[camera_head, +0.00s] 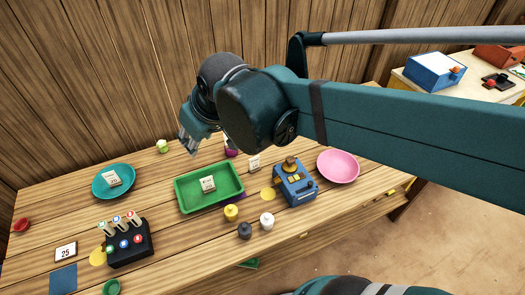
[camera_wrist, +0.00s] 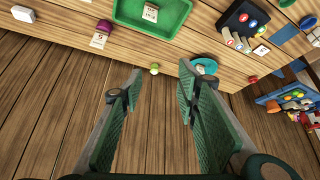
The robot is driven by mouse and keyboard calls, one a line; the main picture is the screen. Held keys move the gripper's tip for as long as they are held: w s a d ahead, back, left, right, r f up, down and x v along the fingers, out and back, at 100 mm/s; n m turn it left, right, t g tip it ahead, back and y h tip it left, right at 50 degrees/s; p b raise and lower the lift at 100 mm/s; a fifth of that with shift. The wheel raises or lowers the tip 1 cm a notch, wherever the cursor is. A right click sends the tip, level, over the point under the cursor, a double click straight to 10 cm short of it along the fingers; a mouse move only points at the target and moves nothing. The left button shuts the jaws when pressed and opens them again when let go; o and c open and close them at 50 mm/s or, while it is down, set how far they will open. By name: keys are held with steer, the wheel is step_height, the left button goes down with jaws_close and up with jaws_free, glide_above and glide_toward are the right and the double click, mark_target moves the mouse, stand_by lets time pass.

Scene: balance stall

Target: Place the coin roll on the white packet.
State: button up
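My gripper (camera_head: 188,143) is raised above the back of the table, and its fingers are apart with nothing between them in the wrist view (camera_wrist: 161,82). A white packet with dark print (camera_head: 208,184) lies in the green tray (camera_head: 180,196); it also shows in the wrist view (camera_wrist: 150,12). A similar pale packet (camera_head: 113,178) lies on the teal plate (camera_head: 98,190). I cannot tell for sure which object is the coin roll. A small green-and-white item (camera_head: 162,146) stands near the table's back edge, and shows beyond my fingertips in the wrist view (camera_wrist: 154,69).
A blue scale-like device (camera_head: 295,186) stands right of the tray, with a pink plate (camera_head: 338,166) beyond it. Yellow (camera_head: 231,212), dark (camera_head: 244,231) and white (camera_head: 267,221) knobbed pieces stand in front. A black block with coloured buttons (camera_head: 130,252) is at front left. A wooden wall rises behind.

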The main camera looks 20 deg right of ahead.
steer(key=s+d+f+m+h, duration=0.1)
steer(key=s+d+m, duration=0.1)
steer(key=s+d, duration=0.2)
steer(key=s+d+f+m+t+h, duration=0.1)
steer(key=s+d, duration=0.4)
steer(key=d, duration=0.5)
steer(key=shift+s+d+f+m, duration=0.25)
steer(key=shift+d+f+m, duration=0.25)
steer(key=shift+m, duration=0.3)
